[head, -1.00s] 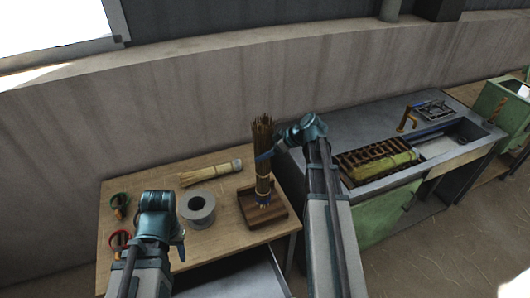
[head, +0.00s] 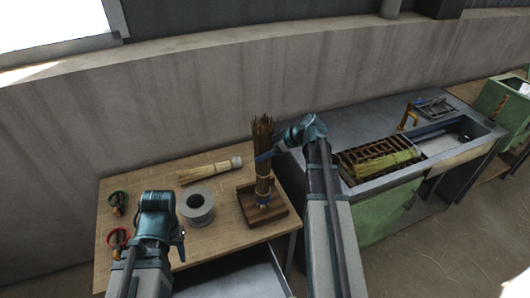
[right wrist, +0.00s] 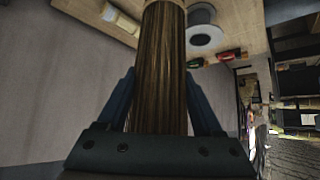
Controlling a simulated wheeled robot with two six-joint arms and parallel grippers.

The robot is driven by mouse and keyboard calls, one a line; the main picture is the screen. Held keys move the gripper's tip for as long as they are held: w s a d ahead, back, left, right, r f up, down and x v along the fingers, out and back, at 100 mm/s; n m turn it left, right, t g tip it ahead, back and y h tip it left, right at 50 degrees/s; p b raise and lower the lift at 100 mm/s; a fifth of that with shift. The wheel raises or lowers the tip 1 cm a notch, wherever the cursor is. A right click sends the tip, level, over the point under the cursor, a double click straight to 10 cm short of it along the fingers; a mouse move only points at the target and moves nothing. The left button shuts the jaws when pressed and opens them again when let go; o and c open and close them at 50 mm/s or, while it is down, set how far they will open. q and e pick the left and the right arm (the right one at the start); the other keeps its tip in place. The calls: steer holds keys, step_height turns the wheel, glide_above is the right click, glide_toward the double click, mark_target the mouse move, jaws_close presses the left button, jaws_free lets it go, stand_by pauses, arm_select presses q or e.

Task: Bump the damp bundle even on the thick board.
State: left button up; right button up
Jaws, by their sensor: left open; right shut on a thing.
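The brown bundle of thin stalks (head: 262,133) stands upright, bound by a pale tie with a blue patch near its foot. My right gripper (head: 265,156) is shut around its middle; in the right wrist view the bundle (right wrist: 162,70) runs between both fingers (right wrist: 163,100). The thick dark wooden board (head: 276,220) lies under it on the table. The bundle's foot is at the board; I cannot tell whether it touches. My left gripper (head: 178,242) is open and empty low over the table's front left, its fingers mostly hidden by my wrist.
On the wooden table (head: 150,185) are a grey spool (head: 197,206), a pale hand broom (head: 208,170) and green-handled (head: 117,202) and red-handled tools (head: 118,240). An open drawer (head: 250,280) juts out in front. A sink bench (head: 350,125) holding a greenish bundle (head: 385,163) stands right.

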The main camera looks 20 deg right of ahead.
steer(key=shift+f+b, duration=1.4)
steer(key=shift+f, duration=0.25)
steer(key=shift+r, duration=0.1)
steer(key=shift+r, duration=0.1)
step_height(320, 180, up, 5)
steer(key=p, duration=0.5)
steer(key=shift+f, duration=0.2)
steer(key=shift+f+b, duration=2.6)
step_height(320, 180, up, 6)
steer(key=p, duration=0.5)
steer(key=shift+f+p, duration=0.2)
steer(key=shift+p, duration=0.1)
